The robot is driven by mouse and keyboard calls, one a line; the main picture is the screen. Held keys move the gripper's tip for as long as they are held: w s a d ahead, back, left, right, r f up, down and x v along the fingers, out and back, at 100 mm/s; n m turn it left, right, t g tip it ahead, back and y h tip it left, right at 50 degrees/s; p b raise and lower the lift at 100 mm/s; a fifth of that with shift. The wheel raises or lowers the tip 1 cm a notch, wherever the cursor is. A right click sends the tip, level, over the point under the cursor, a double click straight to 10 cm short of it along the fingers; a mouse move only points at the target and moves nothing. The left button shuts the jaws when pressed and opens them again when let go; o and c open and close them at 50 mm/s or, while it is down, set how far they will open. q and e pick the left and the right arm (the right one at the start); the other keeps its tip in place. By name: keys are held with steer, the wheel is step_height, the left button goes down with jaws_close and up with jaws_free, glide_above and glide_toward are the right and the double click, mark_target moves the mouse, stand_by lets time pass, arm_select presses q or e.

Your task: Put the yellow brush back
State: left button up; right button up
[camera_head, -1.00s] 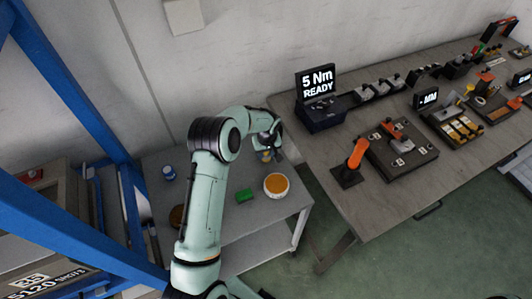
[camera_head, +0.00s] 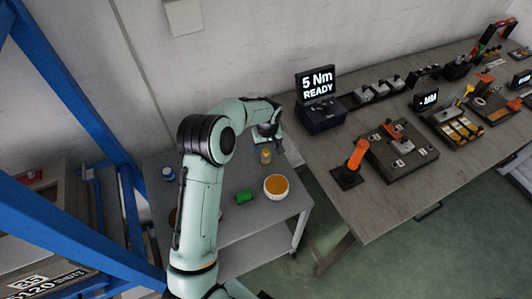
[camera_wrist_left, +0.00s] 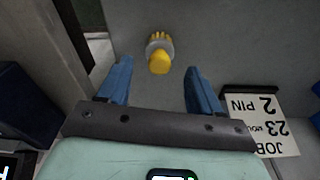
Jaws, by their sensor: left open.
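The yellow brush (camera_head: 266,156) is on the grey cart top, near the cart's back right corner. In the left wrist view the yellow brush (camera_wrist_left: 159,60) shows a rounded yellow end, a grey band and a ridged yellow part beyond it. My left gripper (camera_head: 279,147) is just beside it in the head view. In the wrist view its two blue fingers (camera_wrist_left: 157,72) are apart, with the brush in line with the gap between them and no finger visibly touching it. My right gripper is not in view.
On the cart are a white bowl with orange contents (camera_head: 276,187), a green item (camera_head: 244,198) and a blue-and-white item (camera_head: 168,174). A job card (camera_wrist_left: 265,120) lies right of the fingers. The workbench (camera_head: 330,190) with tools and the torque display (camera_head: 318,88) stands right.

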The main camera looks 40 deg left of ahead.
mark_target(267, 159)
arm_select(q)
step_height(267, 159, up, 6)
steer(key=shift+s+d, duration=0.25)
steer(key=shift+d, duration=0.05)
stand_by(0.5)
